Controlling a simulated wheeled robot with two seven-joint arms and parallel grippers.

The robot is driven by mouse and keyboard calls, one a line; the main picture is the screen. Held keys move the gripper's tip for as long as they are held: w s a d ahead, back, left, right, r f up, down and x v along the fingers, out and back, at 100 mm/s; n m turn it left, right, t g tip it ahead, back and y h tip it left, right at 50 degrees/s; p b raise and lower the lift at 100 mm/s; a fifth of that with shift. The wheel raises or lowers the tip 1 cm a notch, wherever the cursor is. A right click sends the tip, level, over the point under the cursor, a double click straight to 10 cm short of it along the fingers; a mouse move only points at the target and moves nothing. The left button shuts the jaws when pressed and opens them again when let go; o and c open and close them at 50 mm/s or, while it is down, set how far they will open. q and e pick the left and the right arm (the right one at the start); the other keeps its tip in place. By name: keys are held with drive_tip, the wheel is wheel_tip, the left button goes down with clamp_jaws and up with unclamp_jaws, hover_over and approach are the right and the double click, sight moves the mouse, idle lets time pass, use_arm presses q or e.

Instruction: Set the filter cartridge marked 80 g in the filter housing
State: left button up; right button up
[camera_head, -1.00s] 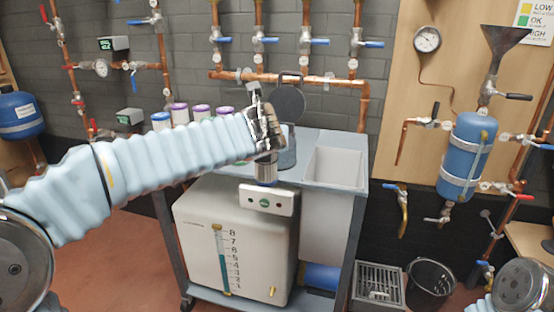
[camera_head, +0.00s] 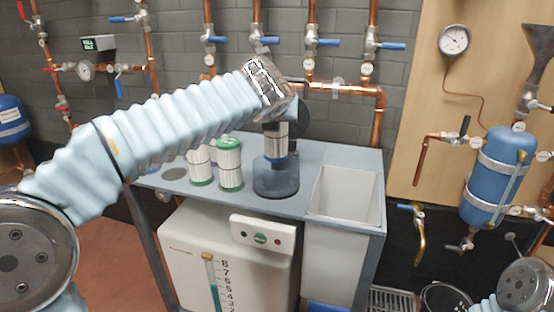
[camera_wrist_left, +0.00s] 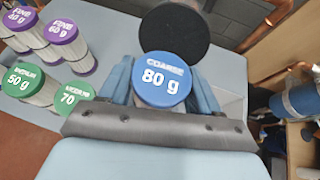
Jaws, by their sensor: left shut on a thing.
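The filter cartridge marked 80 g (camera_head: 276,143) is white with blue ends. Its blue top reads COARSE 80 g in the left wrist view (camera_wrist_left: 163,80). My left gripper (camera_head: 275,124) is shut on it from above and holds it upright. The filter housing (camera_head: 276,182) is a dark grey round cup on the bench top. The cartridge's lower end is at or just above the housing's mouth; I cannot tell whether it has entered. The round black lid (camera_wrist_left: 174,31) stands open behind, partly hidden by the gripper in the head view. My right gripper is out of view.
Green-ended cartridges (camera_head: 230,164) stand left of the housing; purple ones (camera_wrist_left: 62,30) show behind them in the wrist view. A white sink basin (camera_head: 345,195) is right of the housing. Copper pipes with valves (camera_head: 310,45) run along the wall behind.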

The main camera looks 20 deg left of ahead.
sight(275, 143)
use_arm(q)
wheel_tip(275, 143, down, 7)
drive_tip(key=shift+b, duration=0.85)
drive_tip(key=shift+f, duration=0.15)
drive_tip(key=o, duration=1.2)
drive_tip(key=shift+c, duration=0.2)
drive_tip(key=shift+s+r, duration=0.25)
drive_tip(key=v, duration=1.1)
drive_tip(key=shift+s, duration=0.3)
